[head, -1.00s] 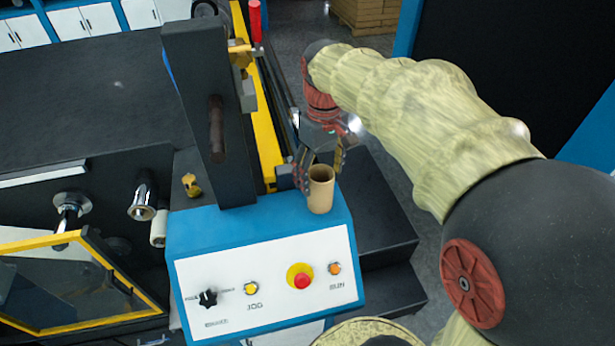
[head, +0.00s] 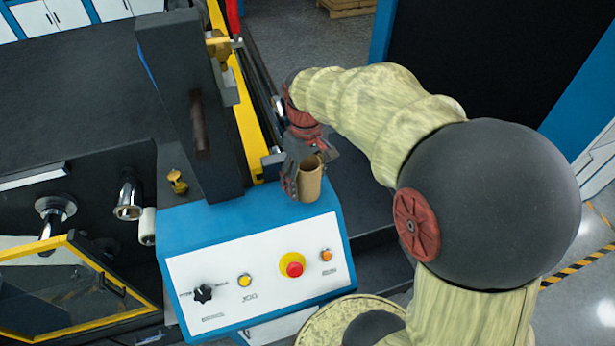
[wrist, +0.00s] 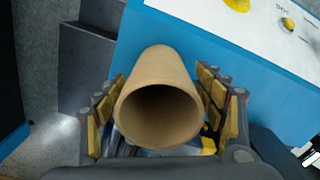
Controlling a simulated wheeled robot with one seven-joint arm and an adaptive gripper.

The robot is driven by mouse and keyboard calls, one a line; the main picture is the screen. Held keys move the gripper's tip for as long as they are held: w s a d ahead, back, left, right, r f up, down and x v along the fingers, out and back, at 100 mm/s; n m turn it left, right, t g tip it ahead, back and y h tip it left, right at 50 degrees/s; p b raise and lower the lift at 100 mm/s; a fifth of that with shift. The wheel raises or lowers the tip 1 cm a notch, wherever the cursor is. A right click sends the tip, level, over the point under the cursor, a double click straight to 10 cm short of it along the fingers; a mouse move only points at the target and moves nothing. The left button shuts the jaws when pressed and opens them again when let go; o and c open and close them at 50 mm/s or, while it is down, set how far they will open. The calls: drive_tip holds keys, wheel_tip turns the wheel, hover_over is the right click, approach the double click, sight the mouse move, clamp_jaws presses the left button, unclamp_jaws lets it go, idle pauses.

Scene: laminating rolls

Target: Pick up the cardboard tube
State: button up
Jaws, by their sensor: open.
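The cardboard tube (head: 310,183) is a plain brown hollow cylinder. It stands upright on the blue top of the control box, near its right back corner. In the wrist view the tube (wrist: 160,85) fills the middle, its open end facing the camera. My gripper (head: 299,180) is open at the tube, with its fingers low beside it. In the wrist view the padded fingers of my gripper (wrist: 160,112) stand on either side of the tube. The right finger looks very close to the wall; I cannot tell whether it touches.
The blue control box (head: 185,222) has a white panel with a red stop button (head: 292,265) and a black knob (head: 203,293). A dark upright post (head: 190,110) and a yellow rail (head: 247,125) stand left of my gripper. A yellow-framed guard (head: 110,275) is at lower left.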

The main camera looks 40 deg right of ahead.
drive_tip(key=c, duration=1.1)
drive_tip(key=shift+c, duration=0.7)
drive_tip(key=shift+r, duration=0.45)
wheel_tip(320, 180, up, 2)
drive_tip(key=shift+w+r, duration=0.1)
drive_tip(key=shift+r, duration=0.05)
drive_tip(key=s+a+r+b, duration=0.2)
drive_tip(key=s+a+r, duration=0.3)
drive_tip(key=s+r, duration=0.4)
drive_tip(key=s, duration=0.4)
drive_tip(key=shift+s+r, duration=0.15)
drive_tip(key=shift+r, duration=0.25)
